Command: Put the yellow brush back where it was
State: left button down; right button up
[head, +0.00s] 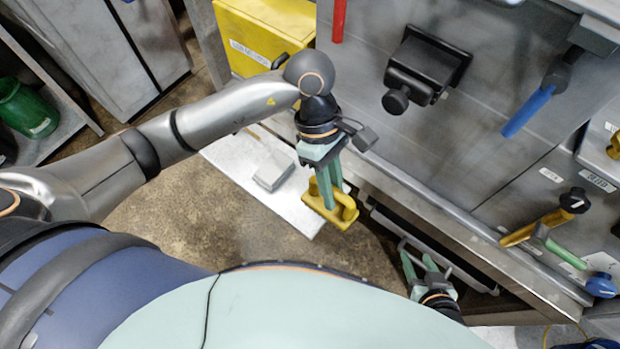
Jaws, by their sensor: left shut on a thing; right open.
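The yellow brush (325,213) is a small block with a loop handle. It shows in the middle of the head view. My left gripper (327,197) reaches down and is shut on the yellow brush, which it holds in front of the compactor. The brush appears to be above the floor; the exact height is hard to tell. My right gripper (416,262) is open and empty at the lower right, near the compactor's lower edge. The side of the brush facing down is hidden.
The grey metal compactor (460,150) fills the right side, with a black latch (425,68), a blue handle (528,112) and a yellow handle (535,229). A white board (262,180) with a grey block (274,170) lies below. A yellow box (262,38) stands behind. A green bucket (27,108) is far left.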

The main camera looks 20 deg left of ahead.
pick_arm(q)
jog(key=w+a+f+p, duration=0.1)
jog(key=w+a+f, duration=0.4)
jog(key=f, duration=0.5)
jog(key=shift+w+a+f, duration=0.2)
jog(key=shift+w+a, duration=0.15)
jog(key=shift+a, duration=0.1)
jog(key=shift+f, duration=0.1)
jog(key=shift+f, duration=0.15)
jog(key=c, duration=0.8)
grip_release()
jog(key=shift+o, duration=0.2)
